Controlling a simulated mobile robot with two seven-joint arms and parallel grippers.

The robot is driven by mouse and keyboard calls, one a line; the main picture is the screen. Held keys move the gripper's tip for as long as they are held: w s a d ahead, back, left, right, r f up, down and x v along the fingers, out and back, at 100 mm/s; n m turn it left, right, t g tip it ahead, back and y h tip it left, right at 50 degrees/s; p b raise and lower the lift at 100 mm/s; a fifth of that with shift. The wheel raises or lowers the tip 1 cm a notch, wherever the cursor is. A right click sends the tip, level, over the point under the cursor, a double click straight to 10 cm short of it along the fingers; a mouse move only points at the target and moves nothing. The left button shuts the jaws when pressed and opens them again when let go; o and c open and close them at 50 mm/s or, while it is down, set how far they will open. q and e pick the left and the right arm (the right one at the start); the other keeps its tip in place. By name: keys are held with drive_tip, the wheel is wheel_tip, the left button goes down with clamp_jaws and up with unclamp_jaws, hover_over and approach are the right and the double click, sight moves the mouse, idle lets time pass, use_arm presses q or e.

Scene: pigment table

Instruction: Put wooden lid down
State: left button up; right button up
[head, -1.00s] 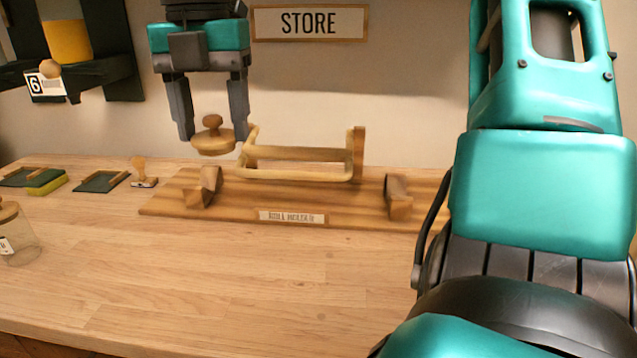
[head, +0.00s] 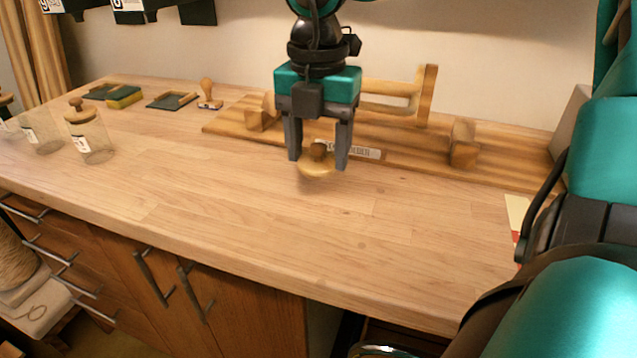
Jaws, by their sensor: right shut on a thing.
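The wooden lid (head: 316,163) is a round, light wood disc with a darker knob on top. My right gripper (head: 318,160) points down with its two dark fingers on either side of the lid and is shut on it. The lid looks level and appears to hang a little above the wooden table (head: 240,210), in front of the roll holder. My left gripper is not in view.
The roll holder (head: 225,128), a wooden board with a frame, stands behind the lid. Glass jars stand at the left, one with a lidded top (head: 90,140). A stamp (head: 208,95) and dark pads (head: 172,100) lie at the back left. The table's middle front is clear.

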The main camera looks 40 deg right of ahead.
sight(318, 160)
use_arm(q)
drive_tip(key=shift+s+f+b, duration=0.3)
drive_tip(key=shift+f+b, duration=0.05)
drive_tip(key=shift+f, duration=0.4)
use_arm(e)
drive_tip(key=shift+f, duration=2.9)
drive_tip(key=shift+f+b, duration=0.2)
drive_tip(key=shift+b, duration=0.15)
drive_tip(key=o, duration=1)
drive_tip(key=shift+r, duration=0.1)
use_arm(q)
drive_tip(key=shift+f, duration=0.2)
use_arm(e)
drive_tip(key=shift+r+p, duration=0.35)
drive_tip(key=shift+p, duration=0.15)
use_arm(q)
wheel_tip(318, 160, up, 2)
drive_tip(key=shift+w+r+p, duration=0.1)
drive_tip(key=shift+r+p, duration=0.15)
drive_tip(key=shift+p, duration=0.55)
use_arm(e)
wheel_tip(318, 160, up, 12)
drive_tip(key=shift+f, duration=0.2)
